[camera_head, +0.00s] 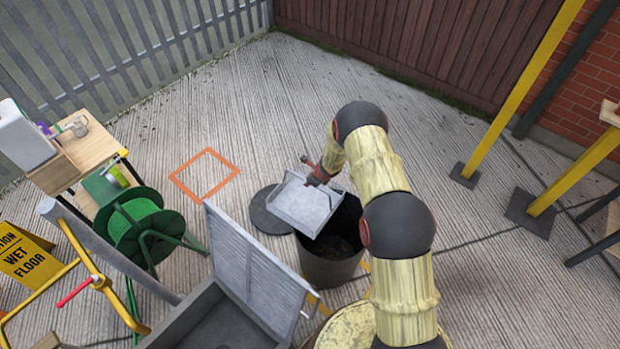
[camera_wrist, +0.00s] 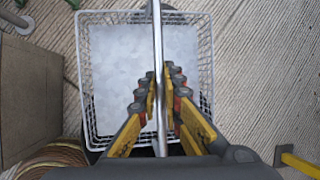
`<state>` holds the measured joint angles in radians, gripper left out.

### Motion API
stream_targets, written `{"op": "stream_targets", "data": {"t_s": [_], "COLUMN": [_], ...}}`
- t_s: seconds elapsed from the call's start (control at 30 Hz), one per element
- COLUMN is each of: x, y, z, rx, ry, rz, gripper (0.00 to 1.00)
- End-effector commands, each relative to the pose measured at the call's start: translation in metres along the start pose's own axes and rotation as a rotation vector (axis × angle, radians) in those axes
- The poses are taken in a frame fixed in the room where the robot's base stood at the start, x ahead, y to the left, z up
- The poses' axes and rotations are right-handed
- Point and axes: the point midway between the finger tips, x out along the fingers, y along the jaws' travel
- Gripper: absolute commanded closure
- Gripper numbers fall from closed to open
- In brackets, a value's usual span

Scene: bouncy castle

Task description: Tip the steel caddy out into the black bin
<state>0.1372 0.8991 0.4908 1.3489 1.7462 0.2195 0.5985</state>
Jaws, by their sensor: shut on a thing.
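The steel caddy (camera_head: 297,203) is a pale wire basket that hangs from my gripper (camera_head: 318,172) over the left part of the black bin's mouth. In the wrist view, my gripper (camera_wrist: 160,88) is shut on the caddy's upright handle bar (camera_wrist: 157,30). White, lumpy pieces like ice (camera_wrist: 120,60) cover the floor of the caddy (camera_wrist: 84,60). The black bin (camera_head: 328,268) stands upright on the ground below; the caddy hides part of its opening, and its inside is dark. I cannot tell whether the caddy is level or slightly tilted.
A round dark lid (camera_head: 268,212) lies left of the bin. A grey metal chest with a raised lid (camera_head: 258,268) stands at front left. A green hose reel (camera_head: 140,228) and a wet-floor sign (camera_head: 25,257) are further left. Paving behind the bin is clear.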

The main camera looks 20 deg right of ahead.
Motion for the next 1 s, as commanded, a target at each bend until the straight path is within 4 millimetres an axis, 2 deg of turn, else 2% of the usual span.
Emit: {"op": "stream_targets", "data": {"t_s": [0.37, 0.7, 1.0], "x": [0.004, -0.026, -0.035], "y": [0.001, -0.006, -0.007], "z": [0.006, 0.021, 0.026], "rx": [-0.012, -0.011, -0.012], "ry": [0.053, 0.057, 0.06], "rz": [0.0, -0.001, 0.0], "gripper": [1.0, 1.0, 1.0]}}
